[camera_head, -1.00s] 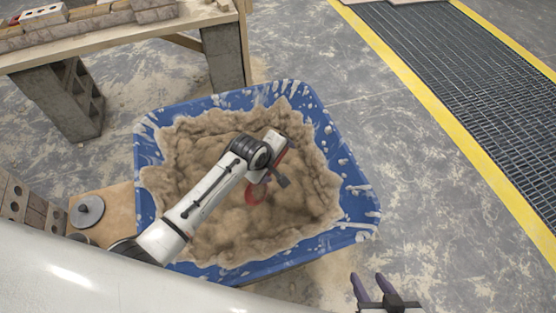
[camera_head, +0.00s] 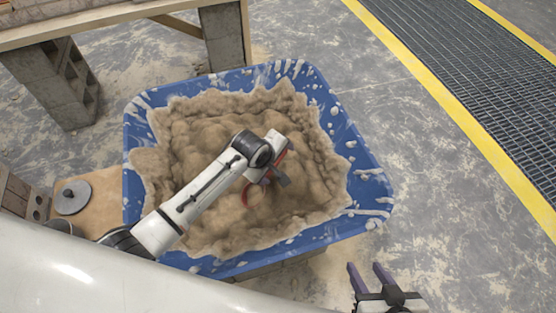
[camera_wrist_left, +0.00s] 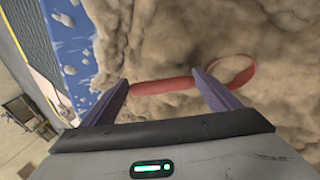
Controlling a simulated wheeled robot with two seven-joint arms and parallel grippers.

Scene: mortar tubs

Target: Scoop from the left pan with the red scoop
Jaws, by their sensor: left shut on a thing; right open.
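A blue tub (camera_head: 347,140) full of tan, lumpy mortar (camera_head: 205,125) fills the middle of the head view. It is the only pan I see. My left gripper (camera_head: 272,178) is over the mortar, shut on the handle of the red scoop (camera_head: 250,196). In the left wrist view the red handle (camera_wrist_left: 165,86) runs between the fingers (camera_wrist_left: 160,82) to a round red rim (camera_wrist_left: 251,72). The rim sits at the mortar surface with tan stuff inside it; the bowl below is hidden. My right gripper (camera_head: 366,268) is open and empty, to the right of the tub's near corner.
A table (camera_head: 90,22) on grey block legs stands behind the tub at upper left. A grey disc (camera_head: 72,197) lies on a board left of the tub. A floor grating (camera_head: 480,70) with yellow edging is at right. The concrete floor between is clear.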

